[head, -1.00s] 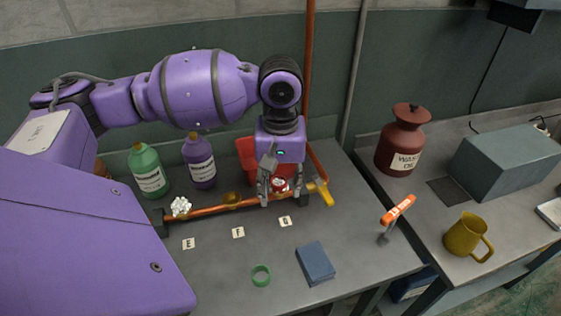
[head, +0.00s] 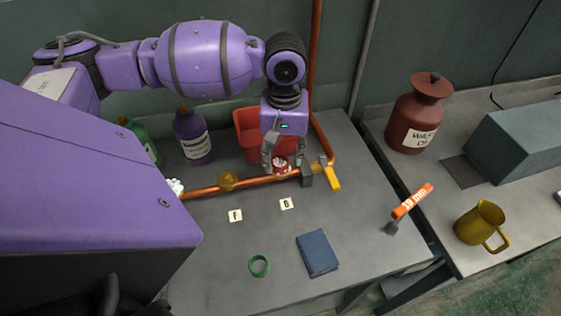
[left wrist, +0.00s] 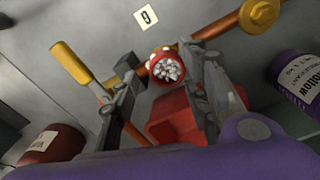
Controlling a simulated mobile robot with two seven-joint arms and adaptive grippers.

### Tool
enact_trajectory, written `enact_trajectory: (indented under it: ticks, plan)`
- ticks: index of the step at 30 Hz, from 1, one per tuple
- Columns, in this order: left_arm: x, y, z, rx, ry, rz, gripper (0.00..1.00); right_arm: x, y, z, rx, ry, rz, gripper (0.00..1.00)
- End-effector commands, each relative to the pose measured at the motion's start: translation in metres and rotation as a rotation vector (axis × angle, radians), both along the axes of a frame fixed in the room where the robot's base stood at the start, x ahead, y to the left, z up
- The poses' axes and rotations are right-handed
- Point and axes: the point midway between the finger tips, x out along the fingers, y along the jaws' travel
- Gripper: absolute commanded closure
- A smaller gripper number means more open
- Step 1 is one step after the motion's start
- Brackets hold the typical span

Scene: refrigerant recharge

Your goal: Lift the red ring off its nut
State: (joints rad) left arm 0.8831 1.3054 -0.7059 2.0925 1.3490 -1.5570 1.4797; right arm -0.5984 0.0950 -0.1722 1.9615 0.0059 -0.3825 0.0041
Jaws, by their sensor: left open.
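The red ring (head: 281,164) sits around a pale nut on the copper pipe (head: 200,190). In the left wrist view the red ring (left wrist: 154,74) circles a cluster of silvery, faceted metal and has pale patches on its rim. My left gripper (head: 283,172) points down over the ring, open, with one finger on each side of it. In the left wrist view the left gripper's fingers (left wrist: 170,62) flank the ring, the right-hand one closer. I cannot tell whether either finger touches it. My right gripper is out of view.
A yellow-handled valve (head: 332,178) and a dark pipe clamp (head: 306,176) stand just right of the ring. A red bin (head: 243,125) is behind. A brass fitting (head: 228,181) is left. A green ring (head: 259,265) and blue block (head: 317,252) lie in front.

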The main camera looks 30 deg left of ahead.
Motion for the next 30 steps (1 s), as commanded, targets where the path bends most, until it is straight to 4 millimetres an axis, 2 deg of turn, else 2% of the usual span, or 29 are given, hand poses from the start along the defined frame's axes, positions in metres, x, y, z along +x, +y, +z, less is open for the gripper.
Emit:
enact_trajectory:
  ticks: [1, 3, 10, 17, 30]
  plan:
    - [-0.001, 0.000, -0.010, 0.000, 0.006, 0.000, 0.58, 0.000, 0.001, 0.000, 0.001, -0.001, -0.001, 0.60]
    - [-0.001, 0.000, -0.018, 0.001, 0.003, 0.000, 0.58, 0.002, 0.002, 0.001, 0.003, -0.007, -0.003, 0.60]
    - [0.000, 0.000, -0.019, 0.001, -0.002, 0.000, 0.58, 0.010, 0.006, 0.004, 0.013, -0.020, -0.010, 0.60]
    - [0.000, 0.000, -0.019, 0.001, -0.001, 0.000, 0.86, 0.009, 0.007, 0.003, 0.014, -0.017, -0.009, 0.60]
    - [0.001, 0.000, -0.013, 0.000, -0.004, 0.000, 0.87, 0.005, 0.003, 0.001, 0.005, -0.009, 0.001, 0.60]
